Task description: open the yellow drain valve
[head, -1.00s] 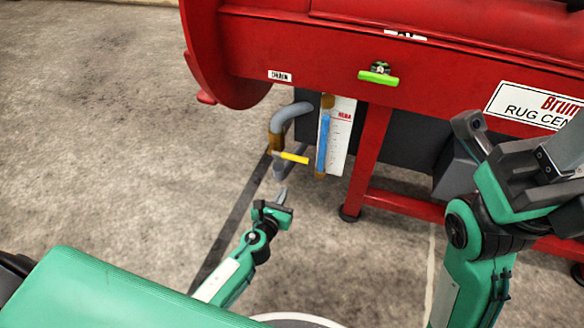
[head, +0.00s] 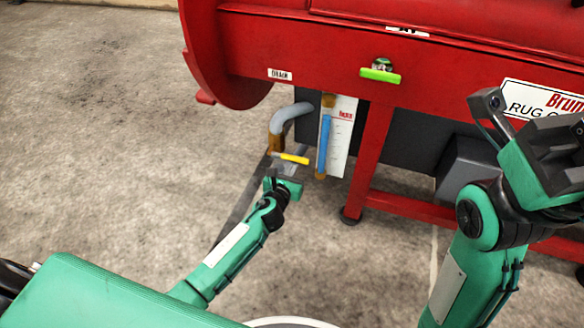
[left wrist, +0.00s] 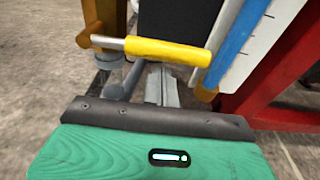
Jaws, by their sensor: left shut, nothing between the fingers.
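The yellow drain valve lever (head: 292,158) sticks out sideways, to the right, from the brass valve body (head: 275,143) at the lower end of a grey bent pipe (head: 290,112). In the left wrist view the yellow lever (left wrist: 168,52) lies crosswise, its metal shank joining the brass part at the left. My left gripper (head: 278,172) is just below the lever, shut and empty. Its grey fingers (left wrist: 162,82) point toward the lever from below; I cannot tell whether they touch it. My right gripper is raised at the right edge, its fingers not clearly visible.
A white gauge board (head: 341,135) with a blue tube (head: 323,142) stands just right of the lever. A red machine leg (head: 367,165) is beyond it. A green-handled valve (head: 380,75) sits higher on the red machine (head: 300,55). The concrete floor at left is clear.

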